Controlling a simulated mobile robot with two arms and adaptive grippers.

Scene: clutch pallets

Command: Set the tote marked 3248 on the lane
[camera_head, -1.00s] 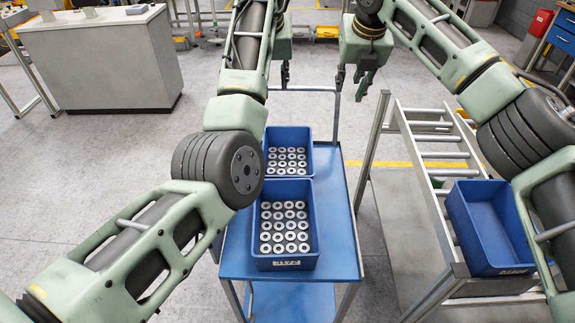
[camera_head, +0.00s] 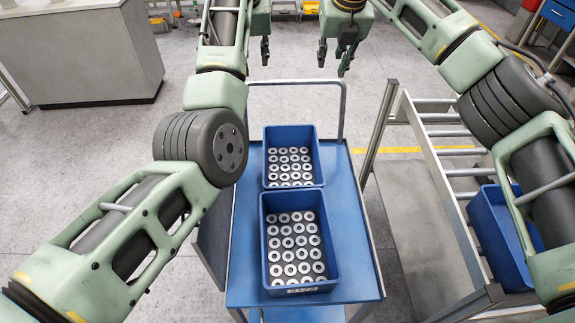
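Two blue totes filled with rows of metal rings stand on a blue cart (camera_head: 352,225): a near tote (camera_head: 264,240) and a far tote (camera_head: 317,150). The near tote has a small label on its front face, too small to read; no label shows on the far one. The roller lane (camera_head: 445,150) is at the right, with an empty blue tote (camera_head: 495,228) at its near end, partly behind my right arm. My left gripper (camera_head: 265,50) hangs beyond the far tote, seen edge-on. My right gripper (camera_head: 334,57) is beside it, fingers apart and empty. Neither touches a tote.
The cart has a raised handle (camera_head: 342,105) at its far end. A metal upright (camera_head: 380,135) of the lane frame stands close to the cart's right side. A grey cabinet (camera_head: 90,60) is at the far left. The floor between cabinet and cart is clear.

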